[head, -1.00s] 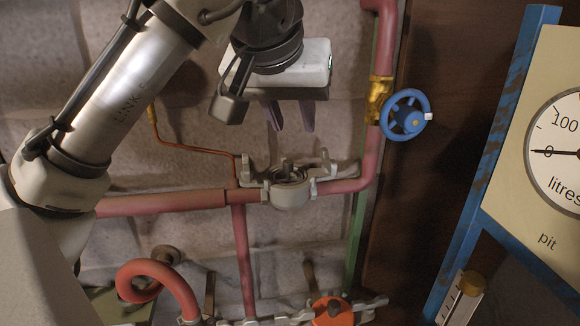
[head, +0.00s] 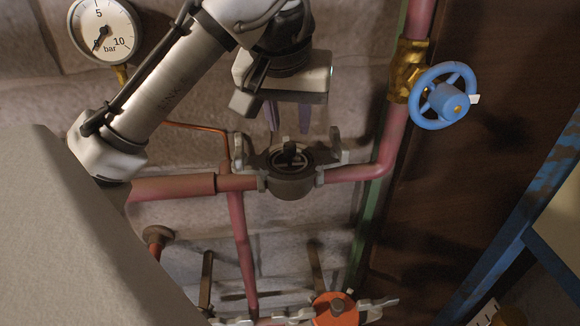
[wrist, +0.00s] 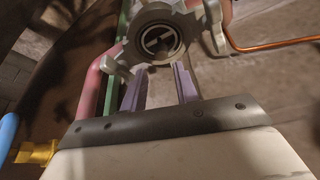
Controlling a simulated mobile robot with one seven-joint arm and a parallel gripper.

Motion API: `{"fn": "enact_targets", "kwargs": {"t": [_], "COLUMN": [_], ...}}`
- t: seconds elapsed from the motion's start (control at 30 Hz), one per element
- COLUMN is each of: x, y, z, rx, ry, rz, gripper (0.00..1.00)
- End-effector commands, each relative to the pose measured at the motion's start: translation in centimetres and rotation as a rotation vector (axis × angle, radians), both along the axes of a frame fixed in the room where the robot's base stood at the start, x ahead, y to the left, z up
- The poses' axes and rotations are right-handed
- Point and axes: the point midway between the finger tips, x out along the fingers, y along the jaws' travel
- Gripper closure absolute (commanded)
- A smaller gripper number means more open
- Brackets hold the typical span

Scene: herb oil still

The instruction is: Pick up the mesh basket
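A grey strainer housing (head: 288,187) sits in the pink pipe run, its round mouth open at the top and lugs spread around it. Inside the mouth is a dark round piece with a crossbar, which seems to be the mesh basket (head: 290,156); its mesh is hidden. In the wrist view the housing (wrist: 121,72) is just beyond my fingertips, with the crossbar of the basket (wrist: 160,41) in its mouth. My gripper (head: 289,132) is above the housing, fingers pointing down. The two purple-grey fingers are apart with nothing between them; whether they touch the housing is unclear.
A blue handwheel (head: 441,97) on a brass valve stands to the right. A thin copper tube (head: 196,127) runs behind to the left. A pressure gauge (head: 102,33) is at upper left. An orange round part (head: 335,311) sits below. A stone wall is behind.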

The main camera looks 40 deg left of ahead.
Motion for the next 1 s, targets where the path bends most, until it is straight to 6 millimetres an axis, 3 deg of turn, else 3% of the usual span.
{"fn": "enact_targets", "kwargs": {"t": [0.37,0.67,0.93,1.0], "x": [0.8,1.8,1.9,1.9], "y": [0.6,1.5,1.5,1.5], "z": [-2.6,-6.2,-6.5,-6.5], "rx": [-0.001,0.001,0.001,0.001], "ry": [-0.001,0.000,-0.001,-0.001], "rz": [-0.002,0.000,0.000,0.000], "gripper": [0.70,0.70,0.70,0.79]}}
